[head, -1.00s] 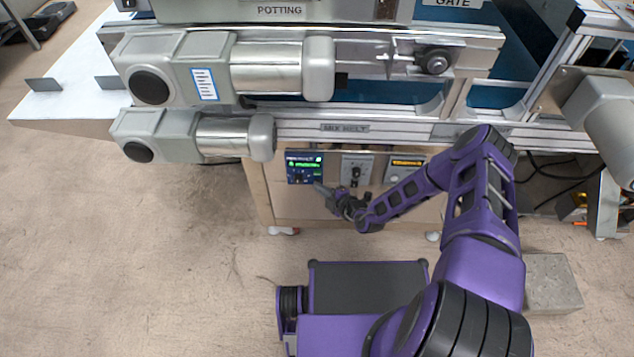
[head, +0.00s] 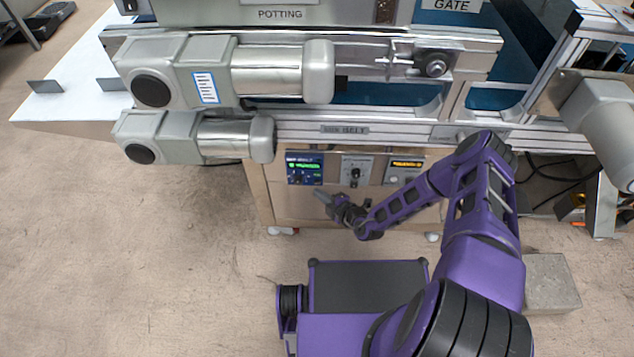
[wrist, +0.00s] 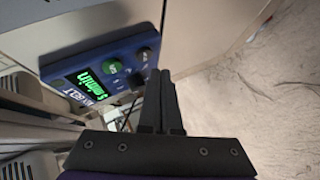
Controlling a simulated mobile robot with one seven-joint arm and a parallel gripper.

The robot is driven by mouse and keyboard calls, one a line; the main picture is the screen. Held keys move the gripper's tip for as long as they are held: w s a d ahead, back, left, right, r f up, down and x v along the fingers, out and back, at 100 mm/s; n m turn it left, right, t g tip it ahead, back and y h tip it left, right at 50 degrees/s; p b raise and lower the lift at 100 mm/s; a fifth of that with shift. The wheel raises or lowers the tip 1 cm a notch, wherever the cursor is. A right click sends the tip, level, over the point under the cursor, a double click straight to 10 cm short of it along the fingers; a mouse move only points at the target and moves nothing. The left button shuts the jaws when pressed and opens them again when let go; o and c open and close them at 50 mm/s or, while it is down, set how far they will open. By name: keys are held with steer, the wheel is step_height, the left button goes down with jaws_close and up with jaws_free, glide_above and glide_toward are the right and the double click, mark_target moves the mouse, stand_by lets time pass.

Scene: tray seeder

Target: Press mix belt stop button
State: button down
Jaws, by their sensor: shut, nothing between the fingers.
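The mix belt control box (head: 304,168) is blue, with a lit green display, on the wooden front panel under the conveyor. In the wrist view the box (wrist: 71,63) is tilted, at upper left. I cannot read which is the stop button. My gripper (head: 319,194) is shut and empty, just below the box in the head view. In the wrist view the closed fingers (wrist: 160,77) end near the box's lower right corner and partly overlap its edge. Contact is not visible.
A grey switch box (head: 356,171) and a box with an amber display (head: 405,171) sit to the right. Grey motors (head: 195,138) overhang at upper left. A concrete block (head: 551,283) lies on the floor at right.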

steer(key=shift+s+p, duration=0.9)
steer(key=shift+s, duration=1.6)
